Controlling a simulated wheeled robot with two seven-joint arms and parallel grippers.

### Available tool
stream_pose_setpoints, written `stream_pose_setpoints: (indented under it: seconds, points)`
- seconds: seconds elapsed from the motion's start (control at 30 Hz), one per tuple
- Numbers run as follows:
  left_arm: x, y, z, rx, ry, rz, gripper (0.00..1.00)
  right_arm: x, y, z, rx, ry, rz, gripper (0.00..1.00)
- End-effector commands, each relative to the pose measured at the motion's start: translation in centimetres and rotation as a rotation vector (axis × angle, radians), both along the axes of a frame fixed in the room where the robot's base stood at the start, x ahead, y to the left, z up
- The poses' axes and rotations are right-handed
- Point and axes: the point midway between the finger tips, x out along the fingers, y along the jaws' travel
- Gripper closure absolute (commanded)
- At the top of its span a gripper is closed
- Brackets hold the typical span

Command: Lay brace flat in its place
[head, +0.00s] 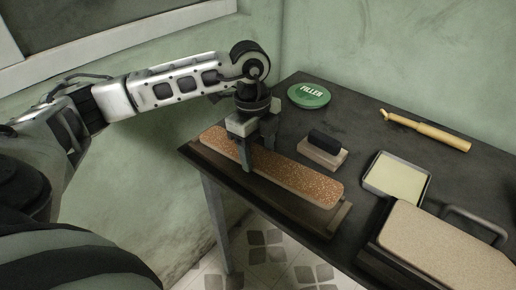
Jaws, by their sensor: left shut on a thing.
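A long speckled orange-brown board with rounded ends, which I take to be the brace (300,182), lies flat along a dark wooden tray (338,220) at the table's left front edge. My left gripper (257,158) points down over the board's left half and is shut on it, with its fingers across the board's width. The fingertips are partly hidden by the board. Whether the board rests fully on the tray or hangs just above it, I cannot tell. My right gripper is out of view.
On the dark table (350,112) are a green filler tin (309,96), a sanding block (323,150) with a black grip, a wooden-handled tool (430,130), and a pale square dish (396,178). A large beige board (445,248) sits in a dark holder at right.

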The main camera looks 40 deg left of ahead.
Motion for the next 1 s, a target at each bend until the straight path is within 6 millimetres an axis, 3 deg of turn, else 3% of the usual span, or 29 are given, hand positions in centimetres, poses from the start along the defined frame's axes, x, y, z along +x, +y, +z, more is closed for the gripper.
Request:
stream_pose_setpoints:
  seconds: [0.7, 0.73, 0.77, 1.0]
  points:
    - [0.02, 0.00, -0.86, 0.000, -0.001, 0.000, 0.67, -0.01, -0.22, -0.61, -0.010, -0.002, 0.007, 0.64]
    - [0.02, 0.00, -0.79, 0.000, -0.001, 0.000, 0.50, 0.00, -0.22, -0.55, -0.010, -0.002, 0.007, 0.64]
    - [0.03, 0.00, -0.78, 0.000, -0.001, 0.000, 0.55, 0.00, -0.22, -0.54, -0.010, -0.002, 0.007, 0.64]
    - [0.03, 0.02, -0.48, 0.000, -0.001, 0.000, 0.55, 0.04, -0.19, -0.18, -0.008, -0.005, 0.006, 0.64]
